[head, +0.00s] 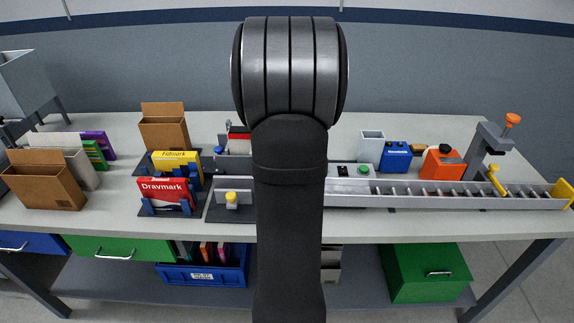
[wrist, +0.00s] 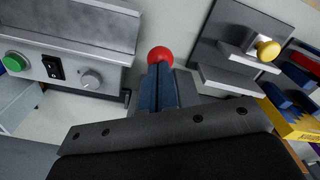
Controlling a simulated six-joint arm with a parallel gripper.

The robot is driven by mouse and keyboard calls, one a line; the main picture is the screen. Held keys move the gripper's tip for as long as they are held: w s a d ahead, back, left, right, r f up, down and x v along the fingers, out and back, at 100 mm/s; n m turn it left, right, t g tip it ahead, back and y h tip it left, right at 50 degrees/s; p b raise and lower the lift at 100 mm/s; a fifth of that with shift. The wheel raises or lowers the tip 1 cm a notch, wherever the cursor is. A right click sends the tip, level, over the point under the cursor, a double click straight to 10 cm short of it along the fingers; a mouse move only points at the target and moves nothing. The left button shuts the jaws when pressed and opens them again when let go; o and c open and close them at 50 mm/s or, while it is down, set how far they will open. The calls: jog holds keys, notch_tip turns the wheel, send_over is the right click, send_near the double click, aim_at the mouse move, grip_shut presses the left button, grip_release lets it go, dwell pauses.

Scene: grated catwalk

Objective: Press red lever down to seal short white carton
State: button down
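The red lever's round red knob (wrist: 160,55) shows in the wrist view, just beyond the tips of my gripper (wrist: 164,76). The blue-grey fingers are together with no clear gap. They overlap the knob's lower edge, and I cannot tell if they touch it. The lever's shaft is hidden behind the fingers. In the head view my arm hides the gripper and this knob. A pale white carton (head: 84,170) stands among brown cartons at the left of the bench. I cannot tell whether it is the short white carton, and no carton shows at the knob.
A yellow knob on a grey bracket (wrist: 268,50) is right of the fingers in the wrist view. A control box with a green button (wrist: 15,62) is at left. In the head view, a long conveyor (head: 450,194) runs right, and red and yellow boxes (head: 165,190) stand left.

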dwell(0.6)
notch_tip(320, 180, up, 13)
dwell(1.2)
jog(key=shift+f, duration=3.45)
jog(key=shift+r, duration=0.15)
jog(key=shift+r, duration=1.5)
jog(key=shift+f, duration=1.65)
